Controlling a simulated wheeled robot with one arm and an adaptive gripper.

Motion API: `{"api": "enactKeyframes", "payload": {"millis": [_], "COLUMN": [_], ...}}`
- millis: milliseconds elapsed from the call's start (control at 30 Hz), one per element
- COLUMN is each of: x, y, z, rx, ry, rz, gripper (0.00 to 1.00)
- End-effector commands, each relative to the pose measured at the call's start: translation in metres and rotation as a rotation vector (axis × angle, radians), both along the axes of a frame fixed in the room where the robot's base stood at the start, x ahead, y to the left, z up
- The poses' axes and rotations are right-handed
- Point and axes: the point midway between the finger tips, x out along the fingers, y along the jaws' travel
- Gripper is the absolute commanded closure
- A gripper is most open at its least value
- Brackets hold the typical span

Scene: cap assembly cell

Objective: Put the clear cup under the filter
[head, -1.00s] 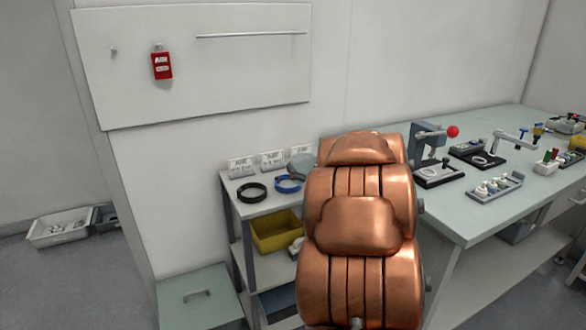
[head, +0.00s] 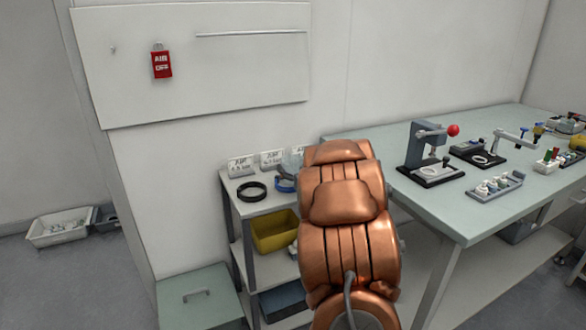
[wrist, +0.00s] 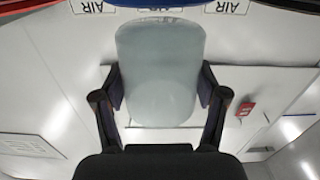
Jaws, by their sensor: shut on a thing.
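A clear, pale bluish cup (wrist: 160,72) fills the middle of the wrist view, between the two dark fingers of my gripper (wrist: 160,88). The fingers press its sides, so my gripper is shut on it. In the head view my copper arm hides my gripper and most of the cup; a pale bit of the cup (head: 291,161) shows above the shelf's rings, left of the arm. I cannot make out a filter in either view.
A white shelf unit holds a black ring (head: 252,192), a blue ring (head: 284,185), upright labels (head: 241,166) and a yellow bin (head: 275,232). A red AIR OFF tag (head: 162,63) hangs on the wall panel. The green workbench (head: 430,214) at right carries a press (head: 430,150) and a tray (head: 495,187).

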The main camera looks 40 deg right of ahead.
Motion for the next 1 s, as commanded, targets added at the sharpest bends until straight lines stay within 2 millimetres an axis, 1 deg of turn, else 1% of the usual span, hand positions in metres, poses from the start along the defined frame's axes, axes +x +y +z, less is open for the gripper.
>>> {"api": "enactKeyframes", "payload": {"millis": [200, 733, 767, 900, 967, 1000], "x": [0.000, 0.000, 0.000, 0.000, 0.000, 0.000], "y": [0.000, 0.000, 0.000, 0.000, 0.000, 0.000], "z": [0.001, -0.011, -0.011, -0.011, -0.011, -0.011], "rx": [-0.001, -0.001, -0.001, -0.001, -0.001, -0.001], "ry": [-0.001, 0.000, 0.000, 0.000, 0.000, 0.000], "rz": [-0.001, -0.001, -0.001, -0.001, -0.001, -0.001], "gripper": [0.52, 0.52, 0.25, 0.10, 0.04, 0.03]}}
